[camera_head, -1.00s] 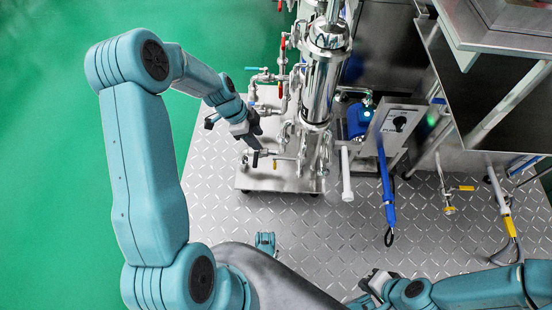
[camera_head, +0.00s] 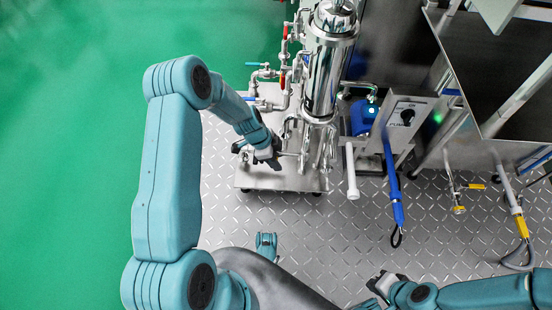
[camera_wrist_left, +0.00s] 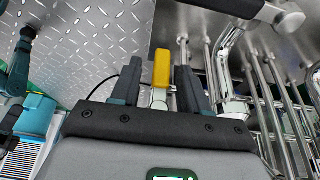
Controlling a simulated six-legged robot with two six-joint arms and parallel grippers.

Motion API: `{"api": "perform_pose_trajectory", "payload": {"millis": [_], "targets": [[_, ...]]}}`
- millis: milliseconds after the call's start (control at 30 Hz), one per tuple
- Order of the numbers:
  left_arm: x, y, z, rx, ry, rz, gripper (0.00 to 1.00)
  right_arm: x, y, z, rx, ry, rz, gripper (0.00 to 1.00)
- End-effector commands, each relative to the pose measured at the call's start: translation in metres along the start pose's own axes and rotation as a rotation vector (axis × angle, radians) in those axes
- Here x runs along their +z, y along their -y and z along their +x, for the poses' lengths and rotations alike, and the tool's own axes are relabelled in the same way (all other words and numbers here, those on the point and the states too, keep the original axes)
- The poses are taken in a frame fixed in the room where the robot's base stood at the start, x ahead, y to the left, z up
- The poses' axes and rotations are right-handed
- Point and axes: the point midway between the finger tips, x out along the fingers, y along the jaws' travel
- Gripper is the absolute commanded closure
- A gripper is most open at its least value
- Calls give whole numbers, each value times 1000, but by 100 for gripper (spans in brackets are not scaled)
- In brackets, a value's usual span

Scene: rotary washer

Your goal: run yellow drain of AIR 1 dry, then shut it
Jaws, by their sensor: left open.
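A yellow valve handle (camera_wrist_left: 162,68) shows in the left wrist view, between the two dark fingers of my left gripper (camera_wrist_left: 155,88). The fingers stand apart on either side of it, and I cannot tell if either touches it. In the head view my left gripper (camera_head: 268,158) is at the low pipework in front of the steel column (camera_head: 328,75) and hides the yellow handle. No AIR 1 label is readable, and no water flow can be made out. My right gripper (camera_head: 378,284) is at the bottom right, away from the pipework, its jaws too small to judge.
Red handles (camera_head: 283,78) and blue handles sit on pipes left of the column. A white pipe (camera_head: 351,170), a blue hanging tool (camera_head: 392,185) and a switch box (camera_head: 405,120) stand to the right. Other yellow-handled valves (camera_head: 475,186) are farther right. The patterned metal floor (camera_head: 300,225) in front is clear.

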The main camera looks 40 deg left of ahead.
Motion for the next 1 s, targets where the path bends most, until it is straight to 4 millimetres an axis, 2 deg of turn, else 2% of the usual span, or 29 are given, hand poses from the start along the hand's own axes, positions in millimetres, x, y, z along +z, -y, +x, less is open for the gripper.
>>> {"api": "perform_pose_trajectory", "payload": {"millis": [133, 267, 300, 1000], "targets": [[0, 0, 0, 0, 0, 0, 55, 0, 0, 0, 0, 0, 0, 100], [0, 0, 0, 1, 0, 0, 98, 0, 0, 0, 0, 0, 0, 100], [0, 0, 0, 1, 0, 0, 100, 0, 0, 0, 0, 0, 0, 100], [-1, -4, -1, 90, -5, -35, 100, 3, 2, -5, 0, 9, 2, 100]]}}
